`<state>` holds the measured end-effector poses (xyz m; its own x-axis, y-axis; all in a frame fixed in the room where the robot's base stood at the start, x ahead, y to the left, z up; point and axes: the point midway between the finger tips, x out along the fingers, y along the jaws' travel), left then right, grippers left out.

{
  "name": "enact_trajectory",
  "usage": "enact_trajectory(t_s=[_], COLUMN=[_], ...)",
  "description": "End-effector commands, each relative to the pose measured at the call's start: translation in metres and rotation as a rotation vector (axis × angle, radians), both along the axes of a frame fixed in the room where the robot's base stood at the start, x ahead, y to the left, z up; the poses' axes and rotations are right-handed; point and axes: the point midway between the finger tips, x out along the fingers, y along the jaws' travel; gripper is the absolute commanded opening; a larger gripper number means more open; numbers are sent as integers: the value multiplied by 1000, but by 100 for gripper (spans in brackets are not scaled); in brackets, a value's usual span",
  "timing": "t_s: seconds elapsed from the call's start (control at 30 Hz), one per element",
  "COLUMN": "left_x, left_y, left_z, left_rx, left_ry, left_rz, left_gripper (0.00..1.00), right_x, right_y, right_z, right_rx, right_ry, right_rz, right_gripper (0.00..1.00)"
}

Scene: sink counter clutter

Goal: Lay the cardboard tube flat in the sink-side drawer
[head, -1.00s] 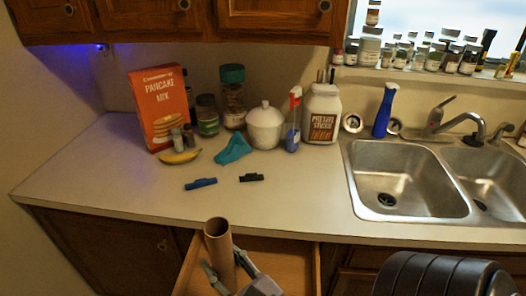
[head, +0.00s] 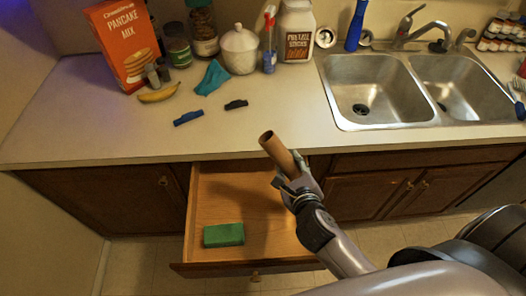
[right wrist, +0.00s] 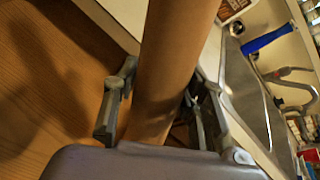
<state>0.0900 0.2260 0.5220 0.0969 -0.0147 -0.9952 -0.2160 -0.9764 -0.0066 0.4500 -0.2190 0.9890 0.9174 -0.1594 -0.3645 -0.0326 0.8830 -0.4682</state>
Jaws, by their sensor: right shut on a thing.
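The brown cardboard tube (head: 279,153) is held tilted in my right gripper (head: 290,179), its open end pointing up and to the left. It fills the space between the fingers in the right wrist view, where the tube (right wrist: 176,60) runs up out of the picture and my right gripper (right wrist: 155,105) is shut on it. The open wooden drawer (head: 215,185) lies under the counter, left of the sink. The tube is above the drawer's right side. My left gripper is not in view.
A green block (head: 223,235) lies in the drawer's front left. The double sink (head: 372,88) is at the right. A blue clip (head: 188,118), a black clip (head: 236,104), a banana (head: 158,93) and the pancake mix box (head: 122,45) are on the counter. The drawer's middle floor is clear.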

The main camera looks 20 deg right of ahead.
Motion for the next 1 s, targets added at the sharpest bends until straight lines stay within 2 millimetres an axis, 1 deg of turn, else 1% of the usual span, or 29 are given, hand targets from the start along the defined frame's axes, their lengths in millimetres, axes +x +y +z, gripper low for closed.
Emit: enact_trajectory(t_s=[0.03, 0.2, 0.3, 0.4, 0.53, 0.63, 0.87, 1.0], left_x=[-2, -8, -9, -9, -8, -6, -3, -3], left_y=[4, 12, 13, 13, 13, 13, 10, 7], left_z=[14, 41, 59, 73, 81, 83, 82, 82], left_rx=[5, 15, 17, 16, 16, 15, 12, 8], left_ry=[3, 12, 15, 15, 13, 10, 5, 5], left_rz=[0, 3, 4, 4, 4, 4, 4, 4], left_gripper=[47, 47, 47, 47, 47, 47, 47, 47], right_x=[9, 33, 47, 59, 67, 70, 71, 71], right_y=[1, 9, 23, 39, 55, 61, 62, 62], right_z=[3, -17, -29, -39, -48, -52, -62, -74], right_rx=[-55, -328, -508, -661, -777, -820, -831, -831], right_ry=[53, 267, 374, 432, 454, 456, 457, 457], right_rz=[13, 116, 208, 299, 377, 407, 413, 412], right_gripper=[28, 28, 28, 28, 28, 28, 28, 28])
